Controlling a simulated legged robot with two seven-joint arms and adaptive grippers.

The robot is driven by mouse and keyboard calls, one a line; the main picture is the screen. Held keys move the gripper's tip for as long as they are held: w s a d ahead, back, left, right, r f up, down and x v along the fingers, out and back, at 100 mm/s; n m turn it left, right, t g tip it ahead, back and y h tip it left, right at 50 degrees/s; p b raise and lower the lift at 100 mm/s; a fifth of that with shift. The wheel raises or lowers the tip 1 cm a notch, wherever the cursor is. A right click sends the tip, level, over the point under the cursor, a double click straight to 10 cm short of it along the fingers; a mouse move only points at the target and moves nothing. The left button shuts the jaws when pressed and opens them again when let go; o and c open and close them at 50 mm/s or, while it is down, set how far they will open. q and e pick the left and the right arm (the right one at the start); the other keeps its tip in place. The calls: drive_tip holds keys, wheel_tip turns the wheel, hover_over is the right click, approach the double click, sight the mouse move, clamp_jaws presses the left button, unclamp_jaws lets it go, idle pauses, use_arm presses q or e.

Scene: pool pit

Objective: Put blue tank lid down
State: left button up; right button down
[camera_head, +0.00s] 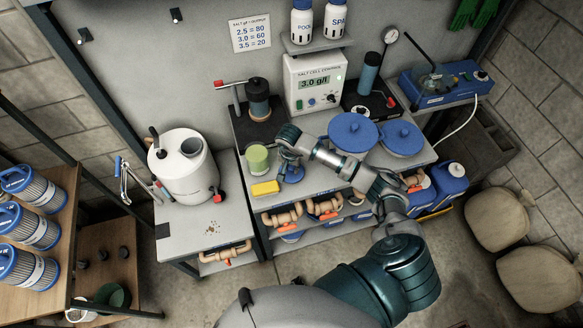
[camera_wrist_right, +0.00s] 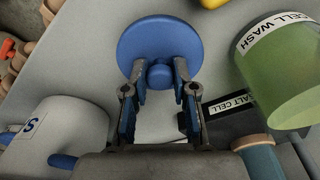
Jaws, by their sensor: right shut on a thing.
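The blue tank lid (camera_head: 292,174) is a small round disc with a knob, at the front of the grey bench. In the right wrist view the lid (camera_wrist_right: 160,40) faces me, its knob between the fingers. My right gripper (camera_wrist_right: 159,78) is shut on the knob; in the head view the gripper (camera_head: 287,155) is just above the lid. I cannot tell whether the lid touches the bench. A white tank (camera_head: 188,178) with a round opening on top stands to the left. My left gripper is not in view.
A green cell wash cup (camera_head: 257,158) and a yellow sponge (camera_head: 265,188) are close left of the lid. Two larger blue discs (camera_head: 353,132) (camera_head: 402,138) sit to the right. The salt cell control box (camera_head: 316,84) stands behind. Bench space near the lid is narrow.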

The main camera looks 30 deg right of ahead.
drive_tip(key=shift+f, duration=0.55)
drive_tip(key=shift+d, duration=0.1)
drive_tip(key=shift+s+d, duration=0.1)
drive_tip(key=shift+d+f, duration=0.1)
drive_tip(key=shift+f, duration=0.15)
drive_tip(key=c, duration=0.9)
unclamp_jaws()
drive_tip(key=shift+r, duration=0.1)
